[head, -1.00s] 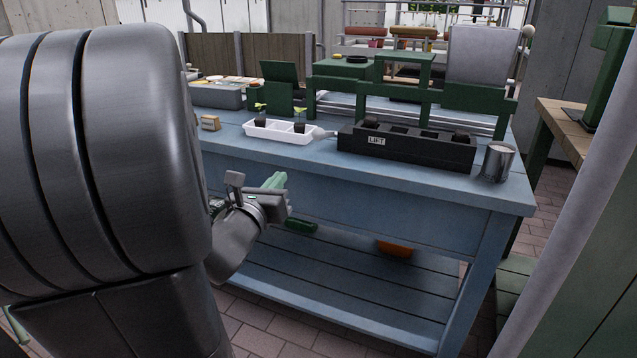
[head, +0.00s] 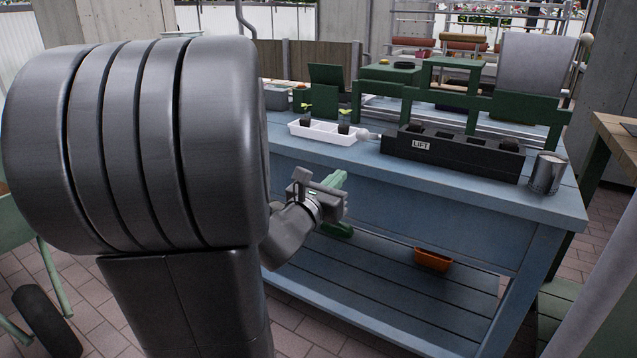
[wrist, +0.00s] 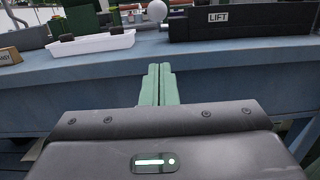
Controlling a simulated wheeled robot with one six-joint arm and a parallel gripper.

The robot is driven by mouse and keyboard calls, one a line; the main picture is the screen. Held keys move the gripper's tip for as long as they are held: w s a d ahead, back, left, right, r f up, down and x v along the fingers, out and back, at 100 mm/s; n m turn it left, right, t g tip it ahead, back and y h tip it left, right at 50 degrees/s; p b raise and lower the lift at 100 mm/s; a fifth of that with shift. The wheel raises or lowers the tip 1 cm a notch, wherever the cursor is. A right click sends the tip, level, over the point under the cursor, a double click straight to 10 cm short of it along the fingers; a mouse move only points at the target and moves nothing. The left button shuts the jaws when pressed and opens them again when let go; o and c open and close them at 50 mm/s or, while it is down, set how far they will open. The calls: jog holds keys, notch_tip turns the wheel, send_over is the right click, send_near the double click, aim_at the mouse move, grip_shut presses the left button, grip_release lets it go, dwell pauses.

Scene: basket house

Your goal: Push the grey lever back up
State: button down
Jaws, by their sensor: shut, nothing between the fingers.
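On the blue bench (head: 440,205) stand a white tray (head: 322,133) with seedlings, a black box marked LIFT (head: 455,158) and a metal can (head: 546,174). Green frames stand behind. An orange pot (head: 433,260) is on the lower shelf. The air before the bench is clear.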

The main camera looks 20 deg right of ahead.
jog(key=w+d+r, duration=0.3)
jog(key=w+d, duration=0.2)
jog(key=d, duration=0.1)
jog(key=shift+r, duration=0.35)
jog(key=shift+r+p, duration=0.2)
jog(key=shift+p, duration=0.2)
